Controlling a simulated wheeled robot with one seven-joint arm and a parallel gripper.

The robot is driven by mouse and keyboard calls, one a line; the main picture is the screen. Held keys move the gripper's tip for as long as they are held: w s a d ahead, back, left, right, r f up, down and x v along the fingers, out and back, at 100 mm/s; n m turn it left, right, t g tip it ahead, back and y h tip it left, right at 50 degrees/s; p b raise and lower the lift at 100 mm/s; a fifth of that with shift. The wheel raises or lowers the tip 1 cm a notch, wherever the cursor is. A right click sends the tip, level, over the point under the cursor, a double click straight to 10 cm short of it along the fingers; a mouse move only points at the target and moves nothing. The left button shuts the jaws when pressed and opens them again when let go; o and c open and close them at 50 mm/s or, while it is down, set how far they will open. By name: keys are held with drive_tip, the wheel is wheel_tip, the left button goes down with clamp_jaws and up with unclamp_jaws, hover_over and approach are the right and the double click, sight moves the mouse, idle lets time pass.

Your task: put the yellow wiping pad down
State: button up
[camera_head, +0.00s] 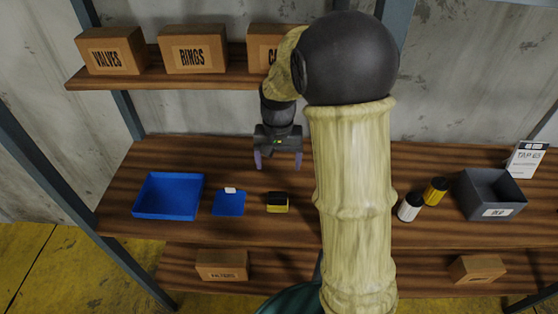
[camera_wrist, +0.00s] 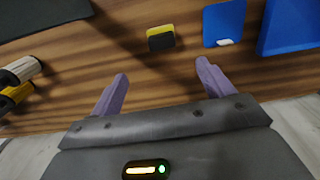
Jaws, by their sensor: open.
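The wiping pad (camera_head: 277,202), black on top with a yellow layer, lies flat on the wooden workbench, right of a blue flat piece with a white tab. In the wrist view the pad (camera_wrist: 160,38) sits beyond my fingertips, apart from them. My gripper (camera_head: 278,162) is open and empty, with its two purple fingers spread above the bench behind the pad. It also shows in the wrist view (camera_wrist: 161,70), with nothing between the fingers.
A blue tray (camera_head: 167,195) and the blue piece (camera_head: 229,203) lie to the left. A shelf with labelled boxes (camera_head: 192,49) is above. The bench around the pad is clear.

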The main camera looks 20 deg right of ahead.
idle(0.4)
drive_tip(key=s+f+n+t, duration=0.1)
drive_tip(key=s+n+t, duration=0.1)
drive_tip(key=s, duration=1.2)
drive_tip(key=shift+n+t, duration=0.3)
drive_tip(key=shift+n, duration=0.5)
